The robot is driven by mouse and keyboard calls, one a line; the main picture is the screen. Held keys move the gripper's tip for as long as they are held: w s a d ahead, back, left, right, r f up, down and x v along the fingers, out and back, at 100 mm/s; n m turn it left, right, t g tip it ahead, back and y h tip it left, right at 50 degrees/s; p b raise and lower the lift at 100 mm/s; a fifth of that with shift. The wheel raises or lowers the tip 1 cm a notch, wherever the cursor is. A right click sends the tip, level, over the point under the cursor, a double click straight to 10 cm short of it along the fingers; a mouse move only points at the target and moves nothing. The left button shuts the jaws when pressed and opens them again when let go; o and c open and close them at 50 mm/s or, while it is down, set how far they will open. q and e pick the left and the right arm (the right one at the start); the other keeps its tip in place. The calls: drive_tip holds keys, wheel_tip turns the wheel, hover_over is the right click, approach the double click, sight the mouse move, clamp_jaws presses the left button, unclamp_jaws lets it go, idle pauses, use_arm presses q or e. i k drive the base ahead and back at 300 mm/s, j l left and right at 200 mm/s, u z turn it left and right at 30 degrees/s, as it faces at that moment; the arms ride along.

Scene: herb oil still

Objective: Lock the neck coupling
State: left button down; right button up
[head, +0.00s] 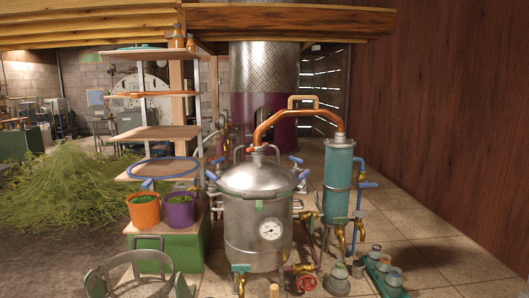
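A steel still pot (258,232) with a domed lid (255,177) and a round gauge (271,228) stands at the centre. A copper neck pipe (297,116) with a tan handle (303,101) runs from the lid top to a teal condenser (339,170). The pipe's left end meets a small grey coupling (258,150) on the lid; whether it is locked is too small to tell. Blue levers (295,160) sit around the lid's edge, and another blue lever (361,164) is beside the condenser top. Neither of my grippers is in view.
Orange (144,212) and purple (180,214) buckets of herbs stand on a green box at left. A metal ring-shaped piece (125,278) is at bottom left. A red valve wheel (306,281) and a green tray of jars (388,284) are low in front. Tiled floor is clear at right.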

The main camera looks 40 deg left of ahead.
sight(255, 148)
drive_tip(key=u, duration=1.2)
drive_tip(key=i+j+z, duration=0.05)
